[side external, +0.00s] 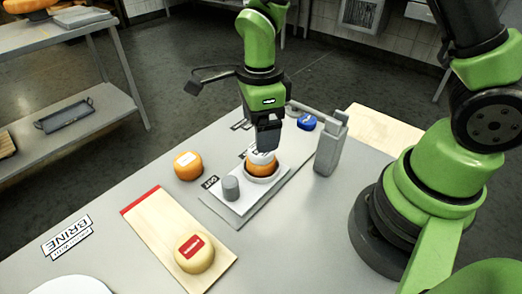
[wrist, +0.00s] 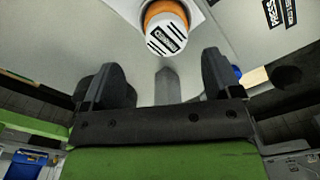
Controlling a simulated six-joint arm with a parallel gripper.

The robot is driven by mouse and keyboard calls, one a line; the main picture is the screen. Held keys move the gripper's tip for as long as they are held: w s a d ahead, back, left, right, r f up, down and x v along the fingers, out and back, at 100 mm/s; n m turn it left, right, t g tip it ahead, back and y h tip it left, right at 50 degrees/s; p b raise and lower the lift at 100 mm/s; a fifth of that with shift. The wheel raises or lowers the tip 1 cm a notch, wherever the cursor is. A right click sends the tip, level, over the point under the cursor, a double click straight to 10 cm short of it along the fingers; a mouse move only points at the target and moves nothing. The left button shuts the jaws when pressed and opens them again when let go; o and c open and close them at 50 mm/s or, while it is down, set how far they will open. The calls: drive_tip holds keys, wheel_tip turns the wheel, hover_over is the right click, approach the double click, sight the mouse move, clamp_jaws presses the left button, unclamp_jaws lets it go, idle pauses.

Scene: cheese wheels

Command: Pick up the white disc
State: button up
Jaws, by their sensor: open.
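The white disc (side external: 262,157) sits on top of an orange cheese wheel (side external: 262,170) in a round white dish, on a pale board in the middle of the table. In the wrist view the disc (wrist: 166,38) is at top centre, with dark stripes and a black label on its face. My gripper (side external: 268,143) is over the disc, pointing down, and hides part of it in the side view. In the wrist view my gripper (wrist: 160,80) has its fingers wide apart with nothing between them. I cannot tell the exact height between fingertips and disc.
A grey cylinder (side external: 231,188) stands on the pale board (side external: 217,206), close to the dish. A grey post (side external: 330,147) with a side arm stands right of my gripper. An orange wheel (side external: 188,166), a red-labelled wheel (side external: 194,254) and a blue object (side external: 307,122) lie around.

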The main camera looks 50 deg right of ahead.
drive_tip(key=shift+w+d+f, duration=0.1)
drive_tip(key=shift+d+f, duration=0.1)
drive_tip(key=shift+f, duration=1.3)
drive_tip(key=shift+w+d+f, duration=0.1)
drive_tip(key=shift+d+f, duration=0.05)
drive_tip(key=shift+f, duration=1.3)
drive_tip(key=c, duration=1)
